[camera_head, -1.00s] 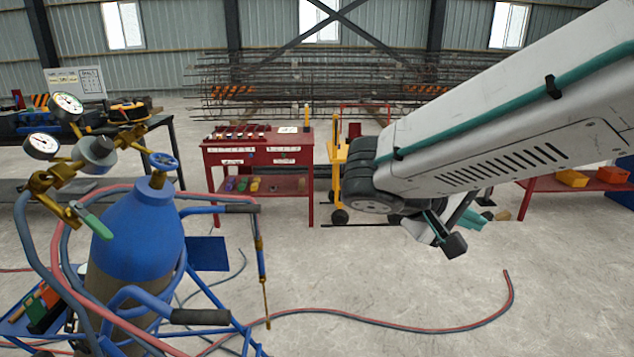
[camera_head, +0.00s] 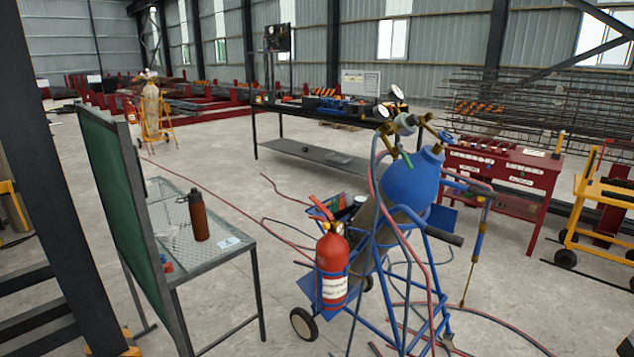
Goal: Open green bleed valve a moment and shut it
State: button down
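The green lever of the bleed valve (camera_head: 407,159) hangs below the brass regulator fittings (camera_head: 390,142) at the top of a blue-shouldered gas cylinder (camera_head: 410,180). It is small here, so I cannot tell whether the valve is open or shut. Two round white gauges (camera_head: 398,92) rise above the grey regulator body (camera_head: 405,124). A blue handwheel (camera_head: 445,136) tops the cylinder, to the right of the regulator. The cylinder leans in a blue wheeled cart. My gripper and arm are out of view.
A red fire extinguisher (camera_head: 332,272) hangs on the cart's left. A mesh table (camera_head: 215,252) with a brown bottle (camera_head: 198,215) stands left, beside a green screen (camera_head: 110,185). Hoses (camera_head: 480,315) lie on the floor right of the cart.

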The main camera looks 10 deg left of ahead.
aim_at(399, 145)
jog(key=u, duration=0.25)
jog(key=k, duration=0.2)
jog(key=z, duration=0.8)
jog(key=i, duration=1.25)
jog(key=u, duration=0.85)
jog(key=i, duration=0.5)
jog(key=u, duration=0.5)
